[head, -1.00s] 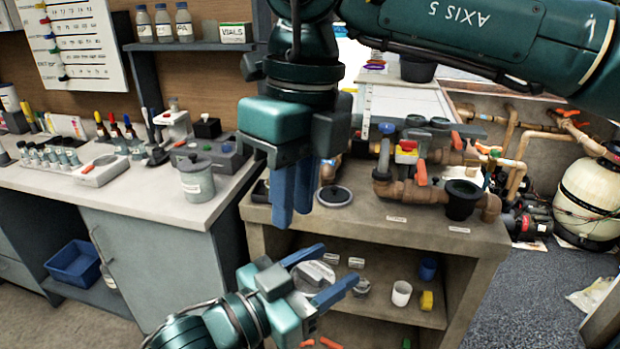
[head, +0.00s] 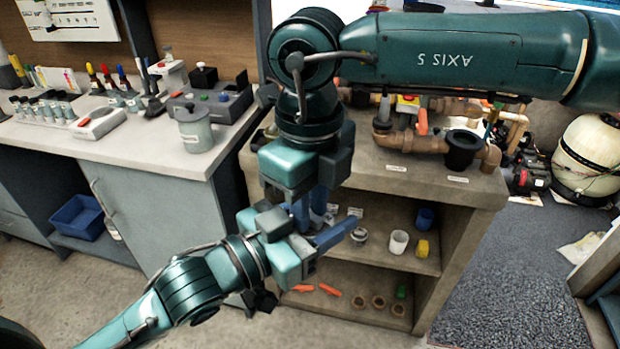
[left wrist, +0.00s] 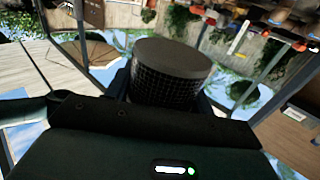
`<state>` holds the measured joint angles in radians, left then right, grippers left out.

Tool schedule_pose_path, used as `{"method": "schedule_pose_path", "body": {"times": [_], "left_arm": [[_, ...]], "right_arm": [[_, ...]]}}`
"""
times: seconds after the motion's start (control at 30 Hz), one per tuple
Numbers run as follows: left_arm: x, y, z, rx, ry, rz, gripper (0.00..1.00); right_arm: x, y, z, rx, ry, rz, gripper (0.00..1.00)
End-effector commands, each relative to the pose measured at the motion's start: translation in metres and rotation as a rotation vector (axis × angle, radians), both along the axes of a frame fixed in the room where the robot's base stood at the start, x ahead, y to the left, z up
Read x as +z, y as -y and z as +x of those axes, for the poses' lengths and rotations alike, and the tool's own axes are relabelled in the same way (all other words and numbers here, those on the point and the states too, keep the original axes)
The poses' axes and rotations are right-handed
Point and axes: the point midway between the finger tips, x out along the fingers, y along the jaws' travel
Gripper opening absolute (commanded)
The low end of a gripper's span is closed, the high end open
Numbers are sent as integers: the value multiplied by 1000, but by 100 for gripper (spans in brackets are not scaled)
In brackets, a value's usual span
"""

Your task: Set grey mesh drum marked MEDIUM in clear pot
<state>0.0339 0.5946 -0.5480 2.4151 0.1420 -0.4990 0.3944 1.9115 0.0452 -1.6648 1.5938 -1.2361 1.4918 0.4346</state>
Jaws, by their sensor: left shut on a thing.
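In the left wrist view, a drum with dark mesh sides and a flat grey end (left wrist: 168,90) sits between the fingers of my left gripper. No MEDIUM mark is readable on it. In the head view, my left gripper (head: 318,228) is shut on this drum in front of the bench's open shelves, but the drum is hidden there. My right gripper (head: 308,205) points down just above and behind the left one. Its fingertips are partly hidden by the left gripper, so its opening cannot be told. I cannot make out a clear pot for certain.
The shelf holds a white cup (head: 398,243), a blue cup (head: 424,218) and a yellow block (head: 422,249). Pipework with a black funnel-like cup (head: 462,150) stands on the bench top. A lidded grey pot (head: 194,130) stands on the left counter.

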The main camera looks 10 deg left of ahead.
Motion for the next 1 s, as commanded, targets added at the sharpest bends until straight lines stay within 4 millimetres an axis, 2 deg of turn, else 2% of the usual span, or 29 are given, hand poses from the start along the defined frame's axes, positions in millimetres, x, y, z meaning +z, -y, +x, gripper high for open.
{"method": "schedule_pose_path", "body": {"times": [0.33, 0.6, 0.73, 0.77, 1.0], "left_arm": [[0, 0, 0, 0, 1, -1, 30], [0, 0, 0, 0, 1, -1, 30], [0, 0, 0, 0, 0, 0, 30], [0, 0, 0, 0, 0, 0, 54], [0, 0, 0, 0, 0, 0, 73]], "right_arm": [[-4, 0, 0, 0, 0, 0, 22], [-4, 0, 0, 1, -1, 0, 0], [-4, -1, -1, 2, -1, 2, 0], [-4, -1, -1, 2, -1, 2, 0], [-4, 0, 0, 1, 0, 1, 0]]}}
